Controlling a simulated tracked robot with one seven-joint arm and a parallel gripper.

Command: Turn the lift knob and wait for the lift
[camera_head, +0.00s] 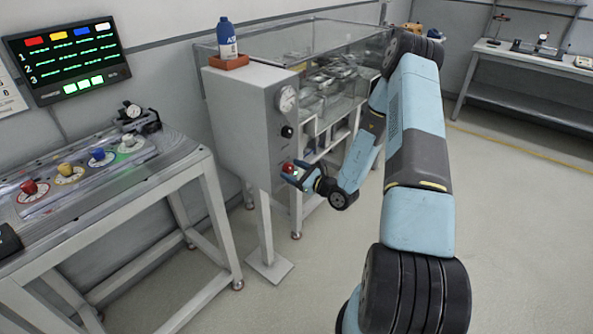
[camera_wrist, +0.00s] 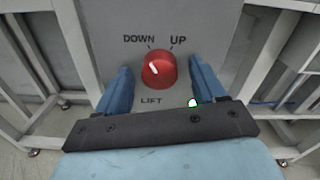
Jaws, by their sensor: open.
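The red lift knob (camera_wrist: 159,70) sits on a grey panel between the printed words DOWN and UP, with LIFT printed below it. Its white pointer line points up and left, toward DOWN. In the head view the knob (camera_head: 288,169) is on the lower front of the grey control box (camera_head: 246,120). My gripper (camera_wrist: 160,85) is open, with one blue finger on each side of the knob. Gaps show between the fingers and the knob in the wrist view. In the head view my gripper (camera_head: 296,174) is right at the knob.
A glass-topped case (camera_head: 320,45) with metal parts inside stands behind the box. A blue bottle (camera_head: 227,42) stands on an orange tray on the box. A bench with coloured knobs (camera_head: 70,172) is at left, under a screen (camera_head: 66,60). Floor at right is clear.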

